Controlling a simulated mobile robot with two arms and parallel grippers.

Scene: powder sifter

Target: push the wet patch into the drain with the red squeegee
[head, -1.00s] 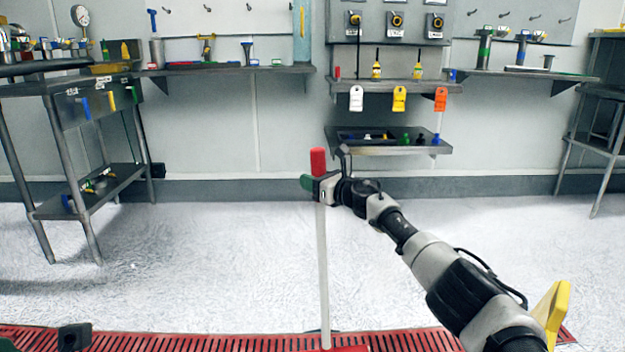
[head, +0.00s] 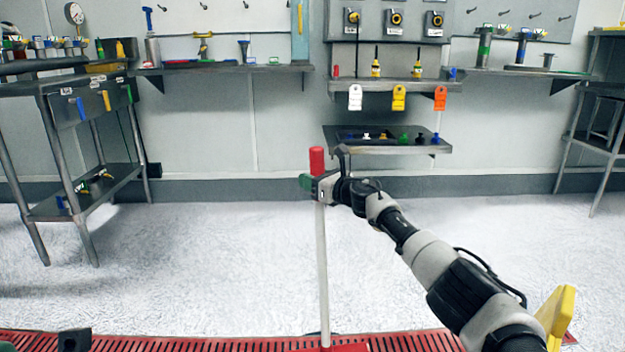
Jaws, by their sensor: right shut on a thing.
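The red squeegee has a red grip end (head: 317,160) and a long pale pole (head: 323,270) that stands nearly upright. Its red head (head: 345,347) shows only in part at the bottom edge of the head view. My right gripper (head: 318,187) is shut on the pole just below the red grip end. A red slotted drain grate (head: 220,344) runs along the bottom of the view, and the squeegee head is over or on it. I cannot make out a distinct wet patch on the pale, mottled floor. My left gripper is not in view; a dark piece at bottom left is unclear.
A steel table (head: 70,88) stands at left and a rack (head: 600,100) at right. Wall shelves (head: 390,147) hold tools, bottles and tags. A yellow object (head: 556,315) stands at bottom right, near my right arm. The floor (head: 200,260) between is open.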

